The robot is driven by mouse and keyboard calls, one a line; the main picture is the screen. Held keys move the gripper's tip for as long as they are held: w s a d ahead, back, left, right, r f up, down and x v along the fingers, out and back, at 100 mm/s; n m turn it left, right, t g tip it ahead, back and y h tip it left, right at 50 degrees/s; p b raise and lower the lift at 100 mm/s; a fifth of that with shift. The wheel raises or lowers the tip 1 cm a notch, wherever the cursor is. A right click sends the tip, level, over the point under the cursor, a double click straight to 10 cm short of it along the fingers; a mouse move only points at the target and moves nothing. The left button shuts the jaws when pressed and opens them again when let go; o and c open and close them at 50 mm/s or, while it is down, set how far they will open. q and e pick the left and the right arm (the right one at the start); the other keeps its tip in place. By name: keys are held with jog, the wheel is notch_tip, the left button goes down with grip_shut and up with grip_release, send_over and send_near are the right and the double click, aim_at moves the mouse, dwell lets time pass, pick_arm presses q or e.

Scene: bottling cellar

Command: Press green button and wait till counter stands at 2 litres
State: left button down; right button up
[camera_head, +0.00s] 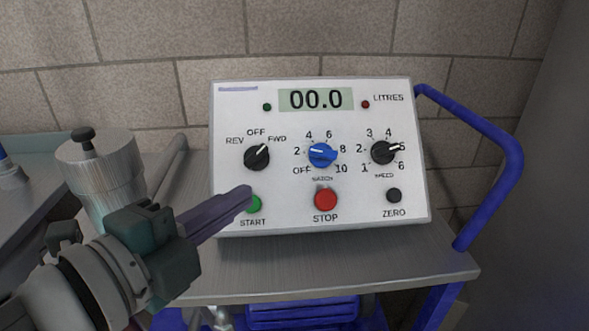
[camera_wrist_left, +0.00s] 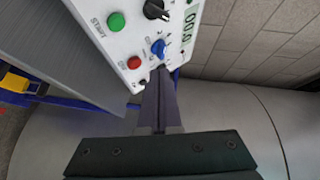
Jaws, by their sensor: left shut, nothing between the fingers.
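A white control box (camera_head: 290,215) stands on a metal shelf. Its counter display (camera_head: 316,99) reads 00.0 litres. The green START button (camera_head: 255,204) is at its lower left, partly covered by my left gripper in the head view. The green button also shows clear at the upper left of the left wrist view (camera_wrist_left: 116,22). My left gripper (camera_head: 248,193) is shut and empty, its tips in front of the box beside the green button; I cannot tell whether they touch it. The red STOP button (camera_head: 326,199) is right of it. My right gripper is not in view.
The box carries a black direction knob (camera_head: 257,157) turned toward FWD, a blue batch knob (camera_head: 322,154), a black speed knob (camera_head: 383,152) and a ZERO button (camera_head: 394,195). A blue cart handle (camera_head: 515,150) rises at right. A metal cylinder (camera_head: 97,165) stands left.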

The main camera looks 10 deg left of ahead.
pick_arm(q)
jog(key=w+a+f+b, duration=0.2)
jog(key=w+f+b, duration=0.4)
jog(key=shift+w+b, duration=0.15)
jog(key=shift+b, duration=0.15)
dwell(0.3)
dwell(1.9)
jog(key=shift+w+f, duration=0.25)
jog(key=shift+w, duration=0.05)
